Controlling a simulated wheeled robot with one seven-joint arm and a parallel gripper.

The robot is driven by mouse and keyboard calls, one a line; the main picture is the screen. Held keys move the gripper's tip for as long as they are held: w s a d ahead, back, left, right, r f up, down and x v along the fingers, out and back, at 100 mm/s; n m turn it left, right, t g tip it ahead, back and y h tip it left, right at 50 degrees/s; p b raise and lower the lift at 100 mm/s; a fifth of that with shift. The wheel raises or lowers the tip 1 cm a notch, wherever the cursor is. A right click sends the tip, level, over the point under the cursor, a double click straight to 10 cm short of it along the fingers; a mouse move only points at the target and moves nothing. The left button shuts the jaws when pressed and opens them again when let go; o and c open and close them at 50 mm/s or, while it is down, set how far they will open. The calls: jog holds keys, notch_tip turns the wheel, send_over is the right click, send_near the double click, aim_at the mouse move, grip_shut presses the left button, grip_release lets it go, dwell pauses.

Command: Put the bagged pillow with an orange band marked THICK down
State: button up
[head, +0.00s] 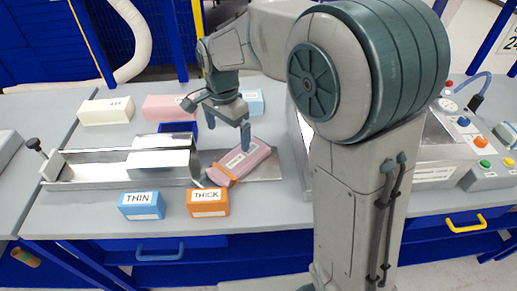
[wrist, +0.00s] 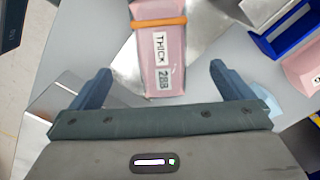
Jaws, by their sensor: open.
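The bagged pillow (head: 246,160) is a pink block with an orange band round its near left end. In the head view it lies at a slant on a flat metal plate (head: 268,168) right of the metal trough. In the wrist view the pillow (wrist: 158,60) shows its orange band and labels reading THICK and 288. My gripper (head: 217,120) is open and empty above and behind the pillow, apart from it. In the wrist view its two fingers (wrist: 160,72) stand wide on either side of the pillow's near end.
An orange THICK block (head: 208,203) and a blue THIN block (head: 142,206) stand at the front edge. The metal trough (head: 120,168) lies left. Cream (head: 106,112) and pink (head: 165,108) blocks and a blue bin (head: 180,128) are behind. A button panel (head: 485,165) is right.

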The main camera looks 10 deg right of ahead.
jog(key=s+d+r+n+t, duration=0.2)
jog(key=s+d+n, duration=0.7)
jog(key=s+d, duration=0.8)
jog(key=shift+s+n+t, duration=0.3)
jog(key=shift+s+t, duration=0.25)
jog(key=shift+t, duration=0.05)
